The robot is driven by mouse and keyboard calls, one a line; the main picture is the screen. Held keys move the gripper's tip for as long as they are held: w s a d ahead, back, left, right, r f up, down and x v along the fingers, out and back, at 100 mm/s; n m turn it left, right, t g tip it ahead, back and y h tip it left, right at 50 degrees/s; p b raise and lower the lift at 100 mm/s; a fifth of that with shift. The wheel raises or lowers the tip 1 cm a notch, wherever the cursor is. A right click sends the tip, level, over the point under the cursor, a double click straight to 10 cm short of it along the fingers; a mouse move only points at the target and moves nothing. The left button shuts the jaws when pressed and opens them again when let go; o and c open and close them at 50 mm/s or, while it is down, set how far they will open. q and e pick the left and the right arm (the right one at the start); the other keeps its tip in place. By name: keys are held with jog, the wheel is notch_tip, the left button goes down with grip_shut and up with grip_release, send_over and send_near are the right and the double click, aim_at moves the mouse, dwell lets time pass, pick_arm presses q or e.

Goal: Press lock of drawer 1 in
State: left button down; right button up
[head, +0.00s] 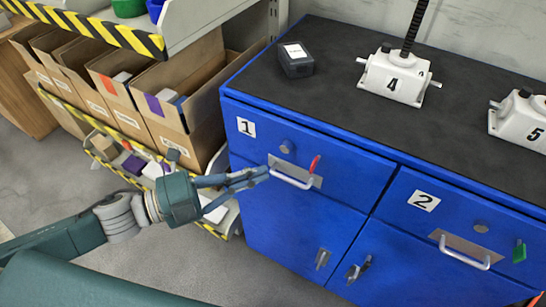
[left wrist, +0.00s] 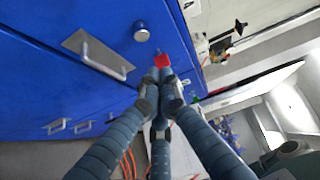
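Drawer 1 (head: 345,160) is closed, at the upper left of the blue cabinet. A round grey lock knob (head: 287,147) stands out from its front above a pale handle (head: 292,180); the knob also shows in the left wrist view (left wrist: 141,33). A small red piece (head: 314,164) sits at the handle's right. My left gripper (head: 263,173) is in front of the drawer, by the handle's left end in the head view. Its fingertips (left wrist: 160,76) are drawn together and overlap a red piece in the wrist view; contact cannot be told. My right gripper is out of view.
Drawer 2 (head: 400,208) is closed to the right, with a green piece (head: 519,251) by its handle. The dark cabinet top (head: 340,100) holds a black box (head: 296,61) and white jacks (head: 394,79). Shelves with cardboard boxes (head: 170,110) stand close on the left.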

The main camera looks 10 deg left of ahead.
aim_at(286, 147)
pick_arm(q)
jog(key=w+d+p, duration=0.1)
jog(key=w+d, duration=0.1)
jog(key=w, duration=0.3)
jog(key=shift+w+d+f, duration=0.2)
jog(key=shift+d+f, duration=0.05)
jog(key=shift+d, duration=0.15)
